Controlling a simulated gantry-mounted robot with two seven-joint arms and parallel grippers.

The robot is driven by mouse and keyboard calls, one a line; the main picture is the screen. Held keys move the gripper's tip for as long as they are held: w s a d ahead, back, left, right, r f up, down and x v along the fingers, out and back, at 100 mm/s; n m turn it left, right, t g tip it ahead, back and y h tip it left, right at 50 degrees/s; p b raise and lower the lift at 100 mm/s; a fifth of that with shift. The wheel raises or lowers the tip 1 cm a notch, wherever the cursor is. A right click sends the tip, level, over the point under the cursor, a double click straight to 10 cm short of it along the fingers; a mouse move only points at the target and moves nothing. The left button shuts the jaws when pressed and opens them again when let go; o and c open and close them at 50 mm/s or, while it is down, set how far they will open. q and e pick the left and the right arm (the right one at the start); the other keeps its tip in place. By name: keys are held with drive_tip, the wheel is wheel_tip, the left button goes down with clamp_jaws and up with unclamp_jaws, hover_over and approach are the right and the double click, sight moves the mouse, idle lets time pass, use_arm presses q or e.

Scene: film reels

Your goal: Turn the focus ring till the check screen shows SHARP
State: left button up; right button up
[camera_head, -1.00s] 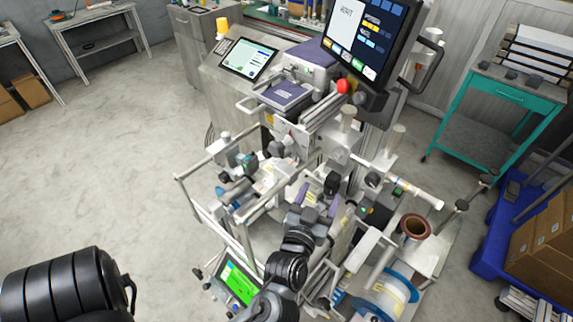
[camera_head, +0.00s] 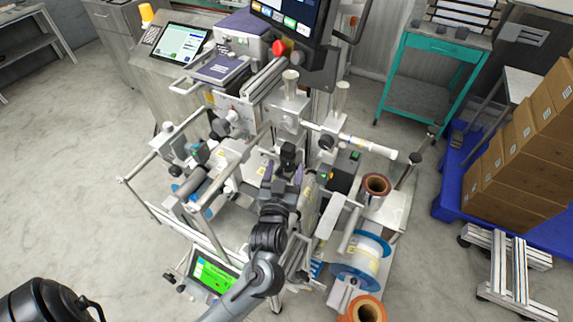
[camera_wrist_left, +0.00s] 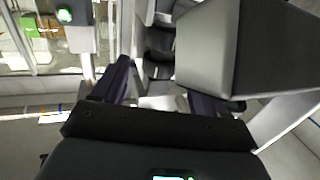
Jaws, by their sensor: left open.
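My left gripper (camera_head: 282,176) is open, with purple fingers, over the middle of the machine. In the head view a small black knob-like part (camera_head: 288,155) stands just beyond and between its fingertips. I cannot tell for certain that it is the focus ring. The left wrist view shows the open fingers (camera_wrist_left: 160,95) with a dark ridged part (camera_wrist_left: 159,52) between and beyond them; contact cannot be made out. A small screen lit green (camera_head: 215,273), perhaps the check screen, sits low at the machine's front; its text is too small to read. My right gripper is not in view.
Rails and rollers crowd the gripper, including a white roller (camera_head: 365,146) at right. A blue-rimmed reel (camera_head: 360,258) and a brown roll (camera_head: 376,186) sit to the right. In the wrist view a large grey block (camera_wrist_left: 225,48) is close to the right finger. Open floor lies left.

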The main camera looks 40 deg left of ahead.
use_arm(q)
drive_tip(key=shift+x, duration=1.3)
drive_tip(key=shift+c, duration=0.5)
